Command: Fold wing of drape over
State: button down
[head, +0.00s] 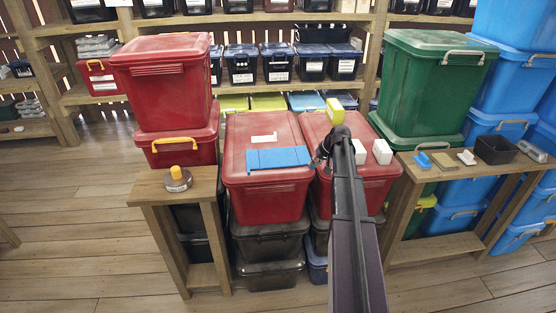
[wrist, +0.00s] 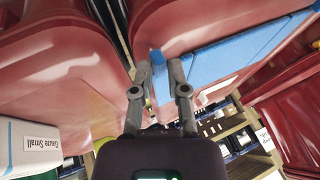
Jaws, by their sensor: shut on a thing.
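The blue drape (head: 278,158) lies flat across the lid of the left red bin (head: 265,190), with seams dividing it into panels. My gripper (head: 322,158) is at the drape's right end, low over the gap between the two red bins. In the wrist view the fingers (wrist: 160,62) are close together with a small blue piece at their tips. The drape's wider blue part (wrist: 235,50) extends to the right there. My gripper is shut on the drape's wing; the exact hold is partly hidden by the fingers.
A white piece (head: 264,137) lies behind the drape. The right red bin (head: 345,186) bears two white boxes (head: 381,151) and a yellow object (head: 335,110). A small table (head: 150,187) with a yellow-topped round item (head: 177,180) stands left; a wooden table (head: 440,175) with small items stands right.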

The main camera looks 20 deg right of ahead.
jog(key=shift+d+f+y+b, duration=0.2)
jog(key=shift+f+y+b, duration=0.3)
jog(key=shift+b, duration=0.1)
jog(key=shift+r, duration=0.1)
jog(key=shift+s+t+y+b, duration=0.15)
jog(key=shift+t+y+b, duration=0.2)
jog(key=shift+b, duration=0.2)
jog(key=c, duration=0.7)
grip_release()
jog(key=shift+f, duration=0.2)
jog(key=shift+s+r, duration=0.1)
jog(key=shift+s+a+r+p, duration=0.1)
jog(key=shift+s+r+p, duration=0.2)
jog(key=shift+s, duration=0.45)
jog(key=shift+s+d+r+p, duration=0.1)
jog(key=shift+s+r+p, duration=0.15)
jog(key=shift+s, duration=0.5)
jog(key=shift+s+a+r+p, duration=0.1)
jog(key=shift+s+r+p, duration=0.15)
jog(key=shift+s, duration=0.5)
